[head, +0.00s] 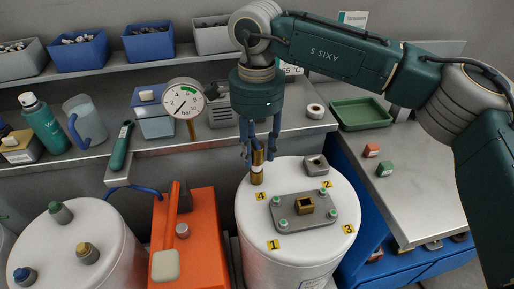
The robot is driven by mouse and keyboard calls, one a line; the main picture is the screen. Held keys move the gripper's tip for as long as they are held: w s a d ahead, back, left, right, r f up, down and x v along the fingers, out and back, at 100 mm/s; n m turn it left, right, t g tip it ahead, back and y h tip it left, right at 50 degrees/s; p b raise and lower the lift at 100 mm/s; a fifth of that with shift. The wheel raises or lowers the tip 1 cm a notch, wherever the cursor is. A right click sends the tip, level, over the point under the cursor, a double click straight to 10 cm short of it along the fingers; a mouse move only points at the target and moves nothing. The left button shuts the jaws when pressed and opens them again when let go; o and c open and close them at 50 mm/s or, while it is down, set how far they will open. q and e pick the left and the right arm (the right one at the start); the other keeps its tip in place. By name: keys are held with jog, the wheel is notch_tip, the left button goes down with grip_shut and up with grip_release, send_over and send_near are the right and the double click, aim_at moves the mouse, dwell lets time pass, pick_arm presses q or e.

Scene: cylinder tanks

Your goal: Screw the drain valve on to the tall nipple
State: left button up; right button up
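My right gripper (258,154) points straight down over the back left of the white tank (252,225). Its two fingers stand on either side of an upright brass piece. The lower part of this piece, which looks like the tall nipple (257,179), rises from the tank top near label 4. A pale band shows above it, and a brass part, perhaps the drain valve, is above that between the fingertips. Whether the fingers touch it, and whether the two parts are joined, I cannot tell. My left gripper is out of view.
A plate (287,223) with green bolts and a square brass fitting (304,205) sits on the tank top, beside a grey block (316,165). A pressure gauge (184,99) stands behind left. An orange box (200,245) and another white tank (105,240) are left.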

jog(key=shift+a+n, duration=0.1)
jog(key=shift+n, duration=0.8)
jog(key=n+p, duration=0.1)
jog(key=n, duration=0.9)
jog(key=shift+s+a+p, duration=0.1)
jog(key=shift+a+p, duration=0.05)
jog(key=shift+p, duration=0.15)
jog(key=n, duration=0.6)
jog(key=shift+s, duration=0.1)
jog(key=n, duration=0.5)
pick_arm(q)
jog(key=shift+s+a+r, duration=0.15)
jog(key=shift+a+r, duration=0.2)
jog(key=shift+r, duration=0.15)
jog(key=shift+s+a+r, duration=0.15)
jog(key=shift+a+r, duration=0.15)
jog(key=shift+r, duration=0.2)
pick_arm(e)
jog(key=shift+c, duration=0.3)
